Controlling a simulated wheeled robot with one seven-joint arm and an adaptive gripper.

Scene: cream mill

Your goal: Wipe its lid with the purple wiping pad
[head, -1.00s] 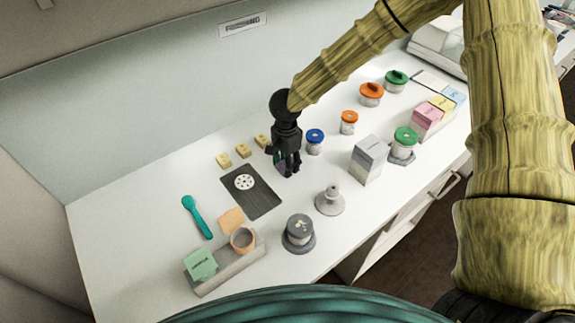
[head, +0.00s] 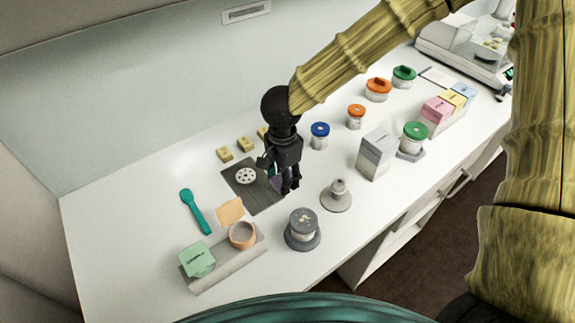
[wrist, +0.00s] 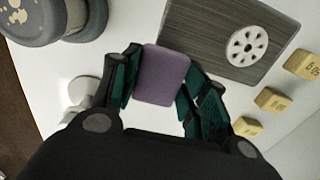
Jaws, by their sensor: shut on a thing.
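My gripper (head: 288,187) is shut on the purple wiping pad (wrist: 162,76) and holds it by its two sides. In the head view the gripper hides most of the pad. The gripper hangs over the right part of the dark board. A jar with a grey lid (head: 302,217) stands on a round grey base in front of the gripper. The same lid shows at the top left of the wrist view (wrist: 22,12), with pale specks on it. The pad is apart from this lid.
The dark board (head: 259,195) carries a white disc with holes (head: 245,176). A grey knobbed piece (head: 337,196) and a grey box (head: 376,153) stand to the right. Several yellow blocks (head: 246,144) lie behind. A tray (head: 225,270) is at the front left.

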